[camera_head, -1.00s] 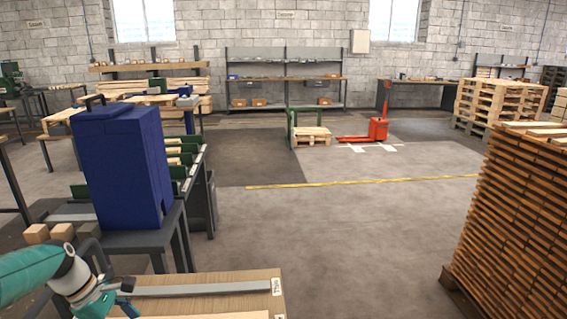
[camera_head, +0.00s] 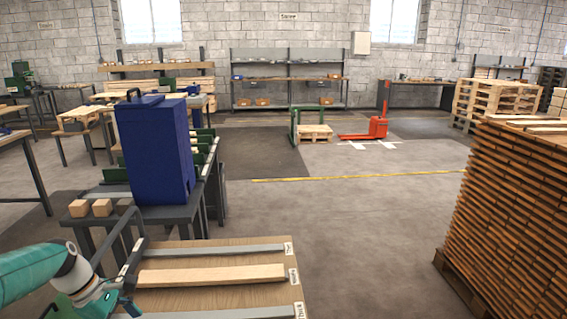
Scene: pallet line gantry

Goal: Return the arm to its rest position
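My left arm comes in at the bottom left, with a teal link, a white joint and a teal and dark end. My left gripper (camera_head: 122,300) is small and partly hidden at the left edge of a wooden table top (camera_head: 215,260). Whether its fingers are open or shut does not show, and I see nothing clearly held. My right arm and gripper are not in view.
Planks and metal strips lie on the labelled table top. Beyond it, a blue cabinet (camera_head: 155,150) stands on a dark bench with small wooden blocks (camera_head: 101,207). A tall slat stack (camera_head: 515,210) stands right. The middle floor (camera_head: 340,225) is clear.

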